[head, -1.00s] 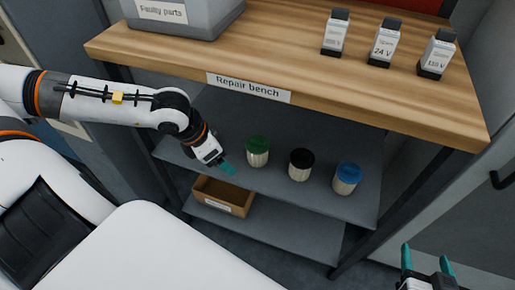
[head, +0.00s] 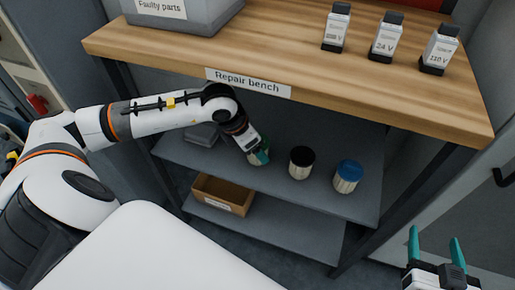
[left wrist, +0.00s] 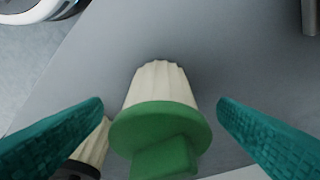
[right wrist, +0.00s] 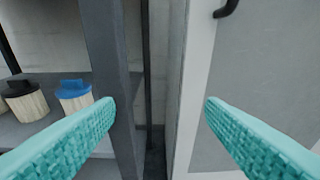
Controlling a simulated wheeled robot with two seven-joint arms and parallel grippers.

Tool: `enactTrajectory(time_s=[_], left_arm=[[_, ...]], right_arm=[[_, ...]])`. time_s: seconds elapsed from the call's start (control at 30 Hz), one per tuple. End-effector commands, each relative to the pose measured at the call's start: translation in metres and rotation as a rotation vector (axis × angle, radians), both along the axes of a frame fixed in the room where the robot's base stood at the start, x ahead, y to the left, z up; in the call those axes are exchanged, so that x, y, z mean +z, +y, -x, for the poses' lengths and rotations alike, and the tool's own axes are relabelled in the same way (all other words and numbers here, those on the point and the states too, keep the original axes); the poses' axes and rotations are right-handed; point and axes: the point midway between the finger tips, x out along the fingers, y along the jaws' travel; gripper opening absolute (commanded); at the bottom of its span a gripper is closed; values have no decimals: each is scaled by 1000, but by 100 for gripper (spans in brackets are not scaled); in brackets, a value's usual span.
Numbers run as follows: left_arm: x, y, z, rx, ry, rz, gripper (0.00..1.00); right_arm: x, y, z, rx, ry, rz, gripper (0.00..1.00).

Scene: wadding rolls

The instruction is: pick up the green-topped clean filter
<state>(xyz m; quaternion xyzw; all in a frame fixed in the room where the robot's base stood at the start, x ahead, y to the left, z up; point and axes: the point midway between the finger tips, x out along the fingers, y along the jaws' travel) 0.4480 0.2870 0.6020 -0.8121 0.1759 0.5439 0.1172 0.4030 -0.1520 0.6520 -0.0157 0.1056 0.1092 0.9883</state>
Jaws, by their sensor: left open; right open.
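The green-topped filter (left wrist: 160,125) has a pleated cream body and a green cap with a raised block. In the left wrist view it lies between the two teal fingers of my left gripper (left wrist: 160,130), with a gap on each side. In the head view my left gripper (head: 260,156) is at this filter on the shelf and hides most of it; a bit of its cream body (head: 256,159) shows. My left gripper is open. My right gripper (head: 436,250) is open and empty, right of the bench; its fingers also show in the right wrist view (right wrist: 160,115).
A black-topped filter (head: 301,163) and a blue-topped filter (head: 347,177) stand to the right on the same grey shelf (head: 320,199). The wooden bench top (head: 290,60) overhangs the shelf. A cardboard box (head: 222,194) sits on the lower shelf.

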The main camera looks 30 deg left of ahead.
Motion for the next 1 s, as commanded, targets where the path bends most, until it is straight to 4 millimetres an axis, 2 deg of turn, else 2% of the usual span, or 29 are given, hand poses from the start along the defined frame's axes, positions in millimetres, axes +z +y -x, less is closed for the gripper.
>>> enactTrajectory(time_s=[0.13, 0.4, 0.47, 0.7, 1.0], left_arm=[[-15, -2, -5, 0, -1, 0, 82], [-16, -3, -6, -1, -2, 0, 82], [-16, -3, -6, -1, -2, 0, 74], [-16, -3, -6, -1, -2, 0, 35], [-14, -2, -6, -1, -2, 0, 32]], right_arm=[[12, 3, -4, 6, -86, -22, 64], [16, 4, -5, 7, -105, -27, 64], [16, 4, -5, 7, -105, -27, 64], [16, 4, -5, 6, -104, -27, 64], [16, 4, -5, 6, -102, -26, 64]])
